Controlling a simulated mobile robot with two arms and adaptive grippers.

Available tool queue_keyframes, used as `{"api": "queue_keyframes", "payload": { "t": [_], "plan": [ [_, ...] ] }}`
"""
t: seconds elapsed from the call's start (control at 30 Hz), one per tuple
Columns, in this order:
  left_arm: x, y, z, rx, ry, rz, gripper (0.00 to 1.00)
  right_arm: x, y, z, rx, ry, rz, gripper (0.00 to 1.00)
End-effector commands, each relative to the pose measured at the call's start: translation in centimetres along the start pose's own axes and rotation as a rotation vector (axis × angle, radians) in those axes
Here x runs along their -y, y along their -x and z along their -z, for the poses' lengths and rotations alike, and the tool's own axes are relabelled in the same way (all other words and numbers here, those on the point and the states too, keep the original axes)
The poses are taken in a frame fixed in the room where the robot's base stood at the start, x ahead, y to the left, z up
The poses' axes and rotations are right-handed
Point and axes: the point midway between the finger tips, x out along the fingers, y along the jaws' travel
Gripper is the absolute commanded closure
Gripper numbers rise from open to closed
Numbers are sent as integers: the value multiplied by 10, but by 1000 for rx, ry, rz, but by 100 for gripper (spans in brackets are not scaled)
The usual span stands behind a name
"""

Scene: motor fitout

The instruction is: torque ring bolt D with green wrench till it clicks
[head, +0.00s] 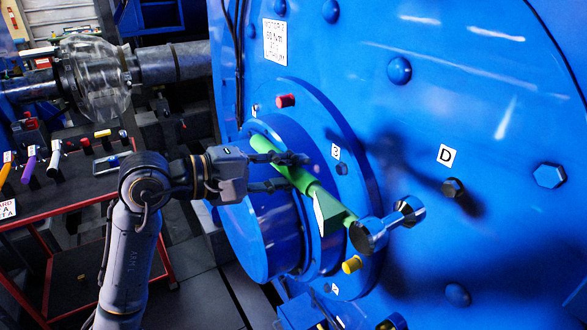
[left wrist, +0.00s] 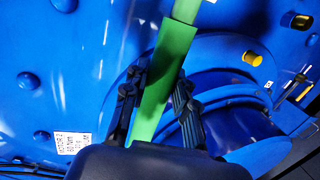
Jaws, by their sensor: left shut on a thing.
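My left gripper (head: 284,172) is shut on the green handle of the green wrench (head: 325,203), in front of the blue motor. The wrench slopes down to the right, and its chrome head and socket (head: 408,209) point right toward the motor face. Ring bolt D (head: 453,188), a dark hex bolt, sits below the label D (head: 448,155). The socket is left of and slightly below this bolt, with a visible gap between them. In the left wrist view the green wrench (left wrist: 165,80) passes between the fingers (left wrist: 157,100); its head is out of frame. My right gripper is not in view.
The blue hub (head: 265,235) stands out behind the wrench, with a red cap (head: 286,101) and a yellow cap (head: 351,265) near it. Other bolts dot the motor face. A red-framed tool cart (head: 75,200) with colored wrenches stands at left.

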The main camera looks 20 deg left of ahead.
Motion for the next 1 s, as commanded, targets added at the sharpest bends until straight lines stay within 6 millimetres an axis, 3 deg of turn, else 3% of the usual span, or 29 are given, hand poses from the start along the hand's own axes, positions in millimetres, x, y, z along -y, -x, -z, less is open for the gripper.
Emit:
{"api": "queue_keyframes", "payload": {
  "t": [0.33,1.0],
  "plan": [
    [1,1,1,8,1,-1,100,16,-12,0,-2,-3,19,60],
    [-17,-64,5,10,3,-4,100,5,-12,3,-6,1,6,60]
  ]
}}
